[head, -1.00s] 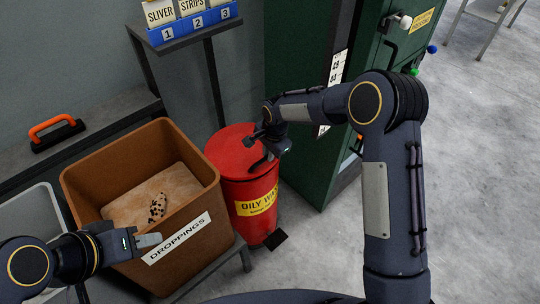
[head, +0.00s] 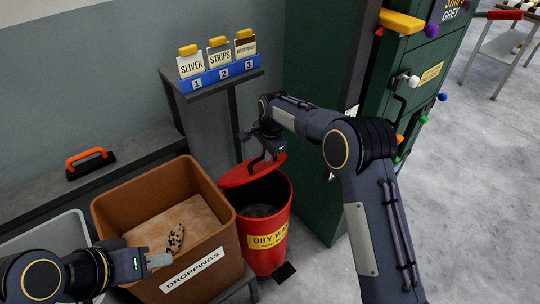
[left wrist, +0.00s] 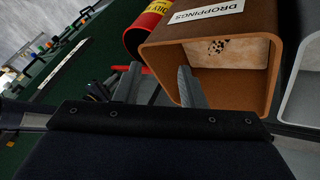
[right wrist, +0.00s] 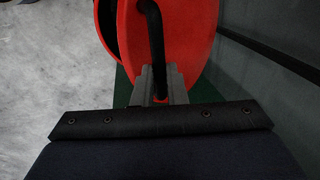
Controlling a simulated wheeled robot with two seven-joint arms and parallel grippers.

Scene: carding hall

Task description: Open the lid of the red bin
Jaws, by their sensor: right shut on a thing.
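The red bin (head: 268,243), with a yellow "OILY WA..." label, stands right of the brown box. Its red lid (head: 240,176) is raised and tilted up at the back, and the dark inside of the bin shows. My right gripper (head: 262,155) is at the lid. In the right wrist view it is shut on the lid's black handle (right wrist: 153,40), with the red lid (right wrist: 190,45) behind it. My left gripper (head: 160,260) is open and empty, in front of the brown box; the left wrist view shows a gap between its fingers (left wrist: 158,75).
The brown "DROPPINGS" box (head: 215,250) stands left of the bin with a speckled item inside. A green cabinet (head: 310,110) stands to the right. A small shelf with a blue card holder (head: 222,76) is behind. Open floor (head: 470,200) lies at the right.

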